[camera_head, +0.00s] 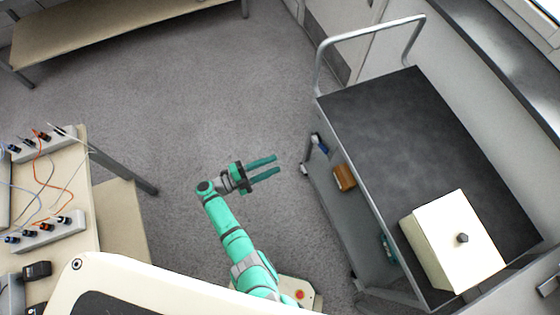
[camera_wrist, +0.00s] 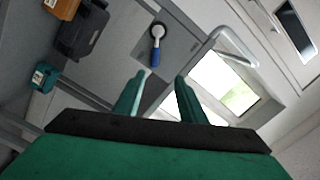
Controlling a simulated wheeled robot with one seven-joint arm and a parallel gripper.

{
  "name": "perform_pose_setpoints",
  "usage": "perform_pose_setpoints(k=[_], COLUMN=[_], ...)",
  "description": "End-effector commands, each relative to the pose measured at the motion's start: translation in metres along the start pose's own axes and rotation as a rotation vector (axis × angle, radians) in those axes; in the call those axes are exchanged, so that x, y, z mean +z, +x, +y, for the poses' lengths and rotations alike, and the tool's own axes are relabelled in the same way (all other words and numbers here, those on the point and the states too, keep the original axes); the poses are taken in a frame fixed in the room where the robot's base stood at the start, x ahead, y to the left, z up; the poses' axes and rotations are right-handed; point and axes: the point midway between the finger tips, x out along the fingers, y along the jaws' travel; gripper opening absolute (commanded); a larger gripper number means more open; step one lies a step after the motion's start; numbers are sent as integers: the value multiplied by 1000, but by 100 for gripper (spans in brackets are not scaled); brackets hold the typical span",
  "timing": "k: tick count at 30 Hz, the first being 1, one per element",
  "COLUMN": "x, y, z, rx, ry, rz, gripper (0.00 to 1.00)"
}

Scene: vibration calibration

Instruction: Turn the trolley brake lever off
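The trolley (camera_head: 400,120) stands at the right in the head view, with a dark top and a bent metal handle. The brake lever (camera_head: 320,143) shows as a small blue piece at the trolley's near left side. In the wrist view the lever (camera_wrist: 155,50) has a blue grip and a pale round pivot on a grey panel, the grip pointing down in the picture. My gripper (camera_head: 276,166) is open and empty, left of the trolley and apart from the lever. In the wrist view the lever appears beyond the gap between my fingertips (camera_wrist: 161,78).
A cream box (camera_head: 440,245) with a dark knob sits on the trolley. A brown case (camera_head: 344,177) and a teal item (camera_head: 387,245) are on its lower shelf. A bench (camera_head: 110,200) with wired instruments stands at the left. The grey floor between is clear.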

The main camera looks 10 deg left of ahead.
Motion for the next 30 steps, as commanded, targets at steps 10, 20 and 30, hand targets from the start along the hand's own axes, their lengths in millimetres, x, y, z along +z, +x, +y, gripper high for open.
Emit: perform_pose_setpoints(k=[10,20,30], x=[0,0,0], y=[-49,-54,-53], z=[0,1,1], rx=[0,1,0], ry=[0,-1,-1], rz=[-1,1,1], gripper=[38,38,38])
